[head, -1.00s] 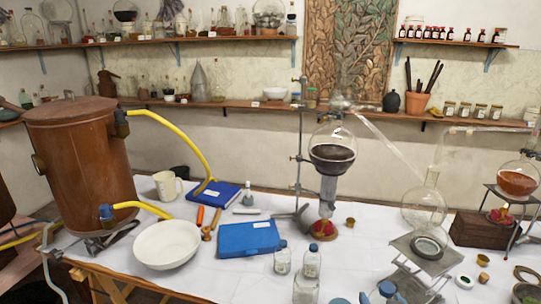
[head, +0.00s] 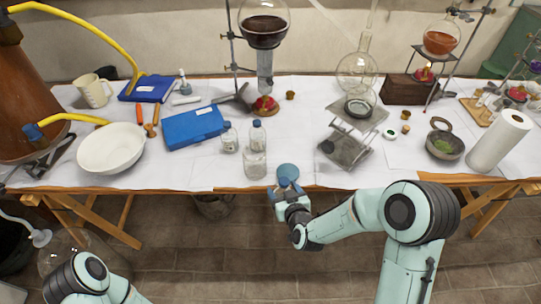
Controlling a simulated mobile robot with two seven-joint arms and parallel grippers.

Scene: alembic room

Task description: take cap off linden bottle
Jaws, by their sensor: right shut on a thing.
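Two small clear bottles with blue caps stand near the table's front middle, the left bottle (head: 229,139) and the right bottle (head: 257,138). Their labels are too small to read, so I cannot tell which is linden. A clear glass jar (head: 255,165) stands just in front of the right bottle. My right gripper (head: 287,183) is at the table's front edge, right of the jar and apart from it. It is shut on a rounded blue-grey thing (head: 288,171), which I cannot identify for sure. My left arm shows at bottom left; its gripper is out of view.
A white bowl (head: 111,150) and a blue book (head: 194,128) lie left of the bottles. A stand with a round flask (head: 264,22) rises behind them. A lab jack (head: 346,148) stands to the right. The cloth between jar and jack is mostly clear.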

